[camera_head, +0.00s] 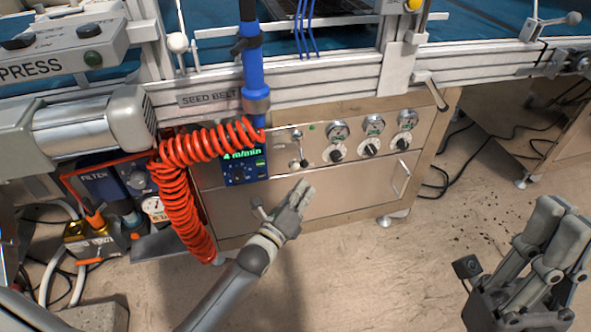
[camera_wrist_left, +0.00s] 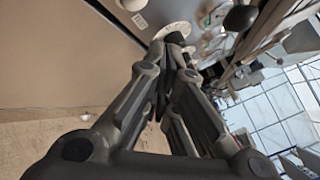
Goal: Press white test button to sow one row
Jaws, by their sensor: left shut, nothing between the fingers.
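The steel control panel (camera_head: 355,150) is below the seed belt rail in the head view. A small pale round button (camera_head: 294,165) sits on its face beneath a small lever. My left gripper (camera_head: 304,187) is shut and empty, with its fingertips just below and right of that button. I cannot tell if they touch the panel. In the left wrist view, the shut fingertips (camera_wrist_left: 172,44) overlap a white round disc (camera_wrist_left: 178,28) on the panel. My right gripper (camera_head: 562,212) stands at the lower right with its fingers together, away from the panel.
A coiled red hose (camera_head: 180,190) hangs left of the panel, beside a blue display (camera_head: 245,167). Several gauges and black knobs (camera_head: 370,147) lie to the right. A drawer handle (camera_head: 402,177) sticks out.

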